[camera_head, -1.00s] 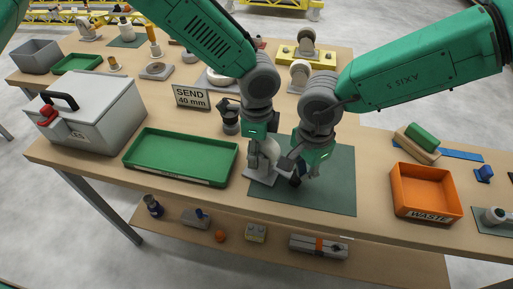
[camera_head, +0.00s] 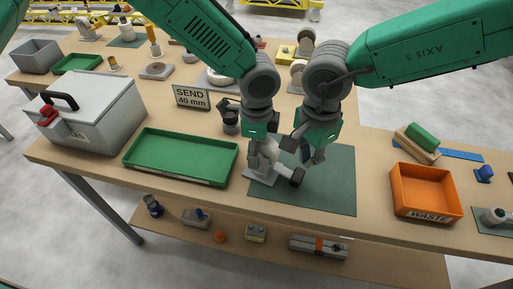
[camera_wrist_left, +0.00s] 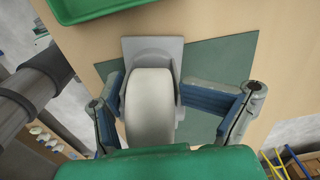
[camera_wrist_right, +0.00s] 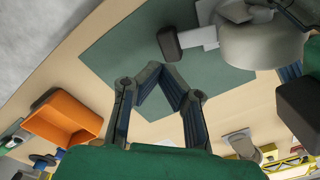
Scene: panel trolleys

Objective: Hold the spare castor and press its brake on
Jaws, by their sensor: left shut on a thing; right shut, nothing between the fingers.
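The spare castor (camera_head: 262,174) has a grey plate, a pale wheel and a lever with a dark pad (camera_head: 297,177). It is at the left edge of the green mat (camera_head: 330,185). My left gripper (camera_head: 265,158) is shut on it; in the left wrist view its fingers stand either side of the wheel (camera_wrist_left: 150,105). My right gripper (camera_head: 312,164) is shut and empty, just right of and above the pad. In the right wrist view its fingertips (camera_wrist_right: 163,72) meet below the pad (camera_wrist_right: 168,42), apart from it in the picture. I cannot tell whether the brake is on.
A green tray (camera_head: 180,181) lies left of the castor, with a lidded grey box (camera_head: 95,125) beyond. An orange waste bin (camera_head: 425,190) stands right of the mat. The mat's right part is clear.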

